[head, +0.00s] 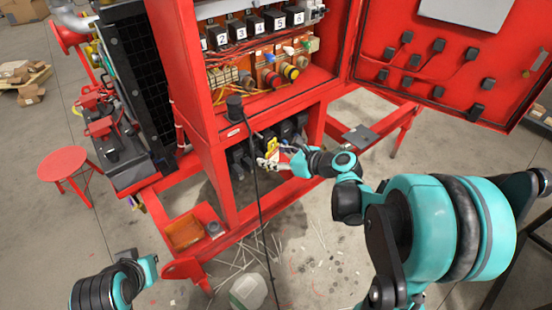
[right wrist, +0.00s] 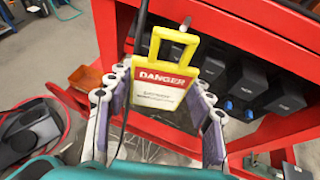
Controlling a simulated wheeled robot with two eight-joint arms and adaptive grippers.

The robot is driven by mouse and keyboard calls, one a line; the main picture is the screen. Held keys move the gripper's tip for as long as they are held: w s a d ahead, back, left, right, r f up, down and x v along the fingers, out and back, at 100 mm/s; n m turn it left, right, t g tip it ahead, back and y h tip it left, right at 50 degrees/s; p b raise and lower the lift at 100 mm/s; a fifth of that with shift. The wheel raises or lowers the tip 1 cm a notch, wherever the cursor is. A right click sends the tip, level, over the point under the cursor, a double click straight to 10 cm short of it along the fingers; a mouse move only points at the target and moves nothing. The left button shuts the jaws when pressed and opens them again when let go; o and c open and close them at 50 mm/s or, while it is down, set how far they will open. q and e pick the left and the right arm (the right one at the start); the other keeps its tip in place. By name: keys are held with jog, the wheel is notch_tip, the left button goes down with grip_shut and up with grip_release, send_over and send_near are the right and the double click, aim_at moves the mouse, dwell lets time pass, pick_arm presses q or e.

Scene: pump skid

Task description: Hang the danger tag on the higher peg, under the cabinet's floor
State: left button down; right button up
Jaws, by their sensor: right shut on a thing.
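The danger tag (right wrist: 160,88) is yellow with a red band and a white face, with a square loop at its top. My right gripper (right wrist: 160,112) is shut on it, one finger on each side, and holds it upright in front of the red frame. In the head view the tag (head: 272,148) is small, below the red cabinet's floor (head: 270,108), at my right gripper (head: 276,160). A small pale peg-like tip (right wrist: 187,21) shows just above the tag's loop; I cannot tell whether they touch. Of my left arm only links show at the lower left.
A black cable (head: 259,195) hangs from the cabinet and crosses close to the tag's left side. Black boxes (right wrist: 238,78) stand behind the tag under the cabinet. The open red door (head: 450,60) is at the upper right. An orange tray (head: 185,232) sits lower left.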

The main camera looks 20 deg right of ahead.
jog(key=shift+w+a+f+b, duration=0.25)
jog(key=shift+w+a, duration=0.15)
jog(key=shift+w, duration=0.7)
jog(key=shift+w+a+f+b, duration=0.25)
jog(key=shift+w+a, duration=0.15)
jog(key=shift+w, duration=0.65)
jog(key=shift+w+a+f+b, duration=0.25)
jog(key=shift+w+a, duration=0.15)
jog(key=shift+w, duration=0.7)
jog(key=o, duration=1.2)
jog(key=shift+s+d, duration=0.1)
